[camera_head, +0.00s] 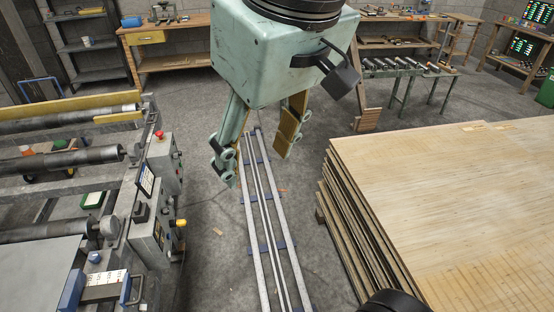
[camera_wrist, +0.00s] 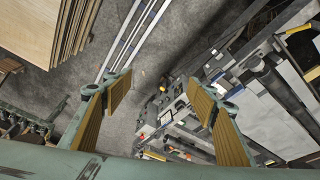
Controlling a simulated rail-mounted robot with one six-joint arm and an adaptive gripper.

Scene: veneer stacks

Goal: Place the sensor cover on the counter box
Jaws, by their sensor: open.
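My gripper (camera_head: 252,162) hangs open and empty above the floor, between the machine on the left and the veneer stack on the right. In the wrist view its two yellow-padded fingers (camera_wrist: 163,98) are wide apart with nothing between them. Grey control boxes stand on the machine's near side: one with a red button (camera_head: 165,163), and a lower one (camera_head: 150,240) with a yellow knob. I cannot tell which of these is the counter box. A small black piece (camera_head: 140,212) sits by the boxes; I cannot tell whether it is the sensor cover.
A roller machine (camera_head: 60,165) fills the left. A tall veneer stack (camera_head: 450,190) fills the right. Floor rails (camera_head: 262,215) run between them through clear floor. Workbenches (camera_head: 180,55) and a roller stand (camera_head: 400,72) are at the back.

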